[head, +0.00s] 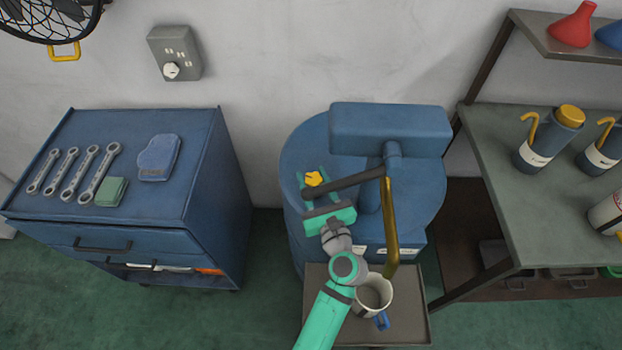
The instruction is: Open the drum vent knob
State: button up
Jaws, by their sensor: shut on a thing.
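The yellow vent knob (314,179) is on top of the blue drum (292,160), left of the pump. My gripper (313,177) reaches in from below, with one green finger on each side of the knob, shut on it. The knob's base and the finger contact are too small to make out. The pump's dark lever (350,182) passes close to my gripper's palm and fingers in the picture.
The pump's blue housing (390,130) and brass spout (390,230) stand to the right of my gripper. A mug (378,294) sits on a tray stand (415,325) below. A blue tool cabinet (225,170) is at left, and a shelf bench (490,180) is at right.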

jog(key=shift+s+f+n+y, duration=0.1)
jog(key=shift+f+n+y, duration=0.1)
jog(key=shift+n+y, duration=0.15)
jog(key=shift+a, duration=0.1)
jog(key=o, duration=1)
jog(key=shift+o, duration=0.2)
jog(key=shift+w, duration=0.25)
jog(key=shift+s+a+r, duration=0.1)
jog(key=shift+s+d, duration=0.35)
jog(key=shift+s, duration=0.05)
jog(key=shift+g+y, duration=0.25)
jog(key=shift+g, duration=0.05)
jog(key=v, duration=0.9)
jog(key=shift+s+a, duration=0.1)
jog(key=shift+s, duration=0.3)
